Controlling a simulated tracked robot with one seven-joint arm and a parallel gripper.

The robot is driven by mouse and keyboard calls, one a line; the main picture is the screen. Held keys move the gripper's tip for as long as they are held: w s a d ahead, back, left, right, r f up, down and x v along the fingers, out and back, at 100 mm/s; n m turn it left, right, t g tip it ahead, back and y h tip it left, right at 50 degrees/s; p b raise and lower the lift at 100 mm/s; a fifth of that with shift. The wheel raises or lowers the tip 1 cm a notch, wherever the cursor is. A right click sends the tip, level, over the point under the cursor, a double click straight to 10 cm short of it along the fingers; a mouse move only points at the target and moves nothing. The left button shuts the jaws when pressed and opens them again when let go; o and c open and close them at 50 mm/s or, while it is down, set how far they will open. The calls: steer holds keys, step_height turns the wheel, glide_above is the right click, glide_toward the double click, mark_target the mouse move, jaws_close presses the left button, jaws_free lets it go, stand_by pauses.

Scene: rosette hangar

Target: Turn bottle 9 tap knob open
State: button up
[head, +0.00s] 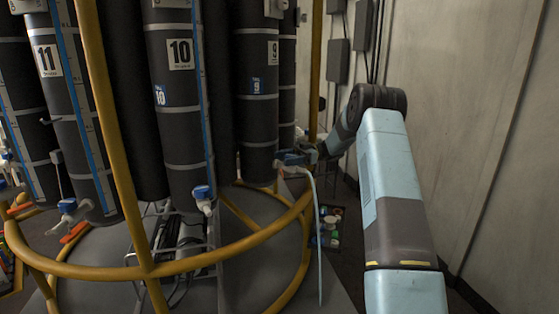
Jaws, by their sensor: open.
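Bottle 9 (256,130) is a dark upright cylinder with grey bands, with a white 9 label at its upper right and a blue 9 tag. Its tap (292,169) is low on the bottle's right side, and a pale hose hangs from it. A blue part, seemingly the tap knob (292,158), shows small at the tap. My gripper (304,153) is at the right of the tap, close to the knob. It is open. The fingers are small and dark here, so I cannot tell whether they touch the knob or stand around it.
Bottle 10 (183,120) and bottle 11 (65,110) stand to the left, with their own blue-knobbed taps. A yellow tubular frame (220,243) curves around the bottles. The pale hose (319,240) hangs to the floor. A tray of small items (329,225) lies beside it. A wall (470,130) is at right.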

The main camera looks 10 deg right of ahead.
steer(key=v, duration=1.3)
steer(key=shift+d, duration=0.4)
steer(key=shift+w+f, duration=0.1)
steer(key=shift+w, duration=0.05)
